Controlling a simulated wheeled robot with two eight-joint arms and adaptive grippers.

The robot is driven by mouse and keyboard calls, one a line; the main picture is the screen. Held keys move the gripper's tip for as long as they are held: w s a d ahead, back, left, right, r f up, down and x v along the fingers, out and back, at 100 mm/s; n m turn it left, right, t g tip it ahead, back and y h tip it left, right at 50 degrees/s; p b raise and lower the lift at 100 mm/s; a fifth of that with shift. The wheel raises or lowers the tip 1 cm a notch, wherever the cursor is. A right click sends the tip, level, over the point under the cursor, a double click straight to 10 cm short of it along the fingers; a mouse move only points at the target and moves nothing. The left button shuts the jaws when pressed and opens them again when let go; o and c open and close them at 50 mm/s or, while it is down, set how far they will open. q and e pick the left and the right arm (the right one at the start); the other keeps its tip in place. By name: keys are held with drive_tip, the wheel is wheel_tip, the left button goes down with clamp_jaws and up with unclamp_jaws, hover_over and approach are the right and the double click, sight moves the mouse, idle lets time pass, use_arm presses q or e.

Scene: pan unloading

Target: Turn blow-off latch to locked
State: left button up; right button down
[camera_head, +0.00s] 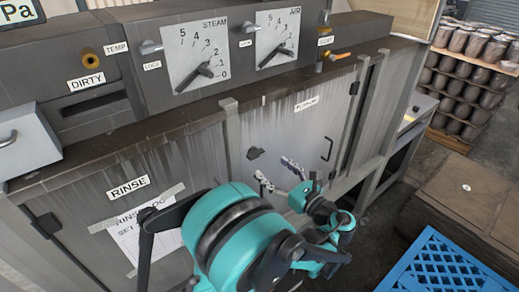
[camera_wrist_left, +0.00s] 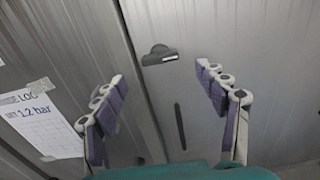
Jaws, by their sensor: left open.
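The latch (camera_head: 255,153) is a small dark turn-knob on the upper left of the grey metal door, near its left edge. In the left wrist view the latch (camera_wrist_left: 158,56) shows a flat, roughly level bar with a pale mark at its right end. My left gripper (camera_head: 277,174) is open and empty, just below and to the right of the latch in the head view. In the left wrist view the open fingers (camera_wrist_left: 158,78) stand either side of the latch, apart from it. My right gripper is not in view.
A dark bar handle (camera_head: 327,149) is on the door's right side. A RINSE label (camera_head: 129,187) and a paper sheet (camera_head: 140,235) are on the left panel. Dials and knobs line the console above. A blue crate (camera_head: 440,265) stands at lower right.

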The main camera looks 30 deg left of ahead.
sight(258, 156)
use_arm(q)
drive_tip(key=x, duration=0.7)
drive_tip(key=shift+w+a, duration=0.1)
drive_tip(key=shift+a, duration=0.1)
drive_tip(key=c, duration=1.1)
